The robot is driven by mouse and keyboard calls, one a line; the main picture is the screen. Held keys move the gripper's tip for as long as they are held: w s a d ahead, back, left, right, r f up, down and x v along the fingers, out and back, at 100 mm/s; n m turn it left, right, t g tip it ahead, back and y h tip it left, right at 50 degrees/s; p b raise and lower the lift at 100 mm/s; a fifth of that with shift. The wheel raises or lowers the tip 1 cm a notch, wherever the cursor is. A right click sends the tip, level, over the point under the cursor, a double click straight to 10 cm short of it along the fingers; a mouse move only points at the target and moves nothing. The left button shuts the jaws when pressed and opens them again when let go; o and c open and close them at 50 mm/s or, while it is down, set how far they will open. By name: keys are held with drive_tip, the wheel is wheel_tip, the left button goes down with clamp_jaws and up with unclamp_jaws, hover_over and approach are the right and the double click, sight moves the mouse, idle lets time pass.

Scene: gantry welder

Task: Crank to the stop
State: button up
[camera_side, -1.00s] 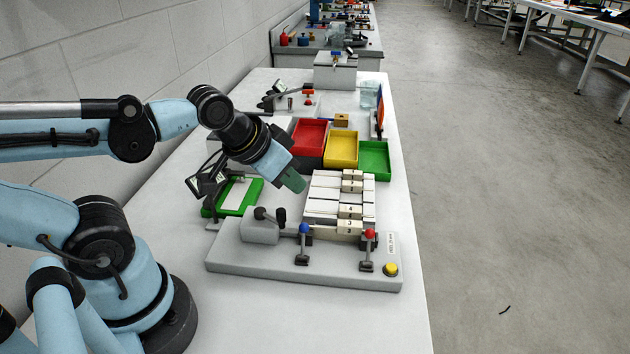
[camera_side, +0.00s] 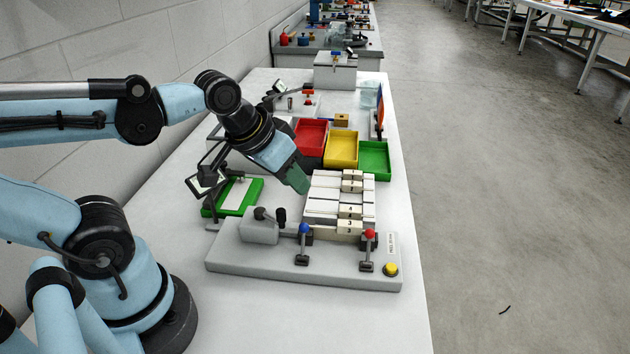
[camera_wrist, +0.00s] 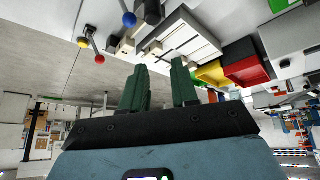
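The grey welding fixture (camera_side: 330,272) lies on the bench. A grey block (camera_side: 258,230) at its left carries a crank with a black upright handle (camera_side: 281,215). White slats with numbered tiles (camera_side: 350,212) stand behind the levers. A blue-knobbed lever (camera_side: 304,230) and a red-knobbed lever (camera_side: 369,235) stand at the front, with a yellow button (camera_side: 391,269) at the right corner. My gripper (camera_side: 302,188) hovers by the slats' left edge, behind and above the crank, apart from it. In the wrist view its green fingers (camera_wrist: 160,85) are spread with nothing between them.
Red (camera_side: 310,136), yellow (camera_side: 341,150) and green (camera_side: 374,159) bins stand behind the slats. The bench front is clear. A wall runs along the left.

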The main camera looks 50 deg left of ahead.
sight(280, 210)
wheel_tip(280, 210, up, 7)
drive_tip(key=s+n+g, duration=0.3)
drive_tip(key=n+g, duration=0.3)
drive_tip(key=n, duration=0.2)
drive_tip(key=shift+w+d+f, duration=0.1)
drive_tip(key=shift+f, duration=3)
drive_tip(key=shift+w+d+f, duration=0.1)
drive_tip(key=shift+f, duration=3)
clamp_jaws()
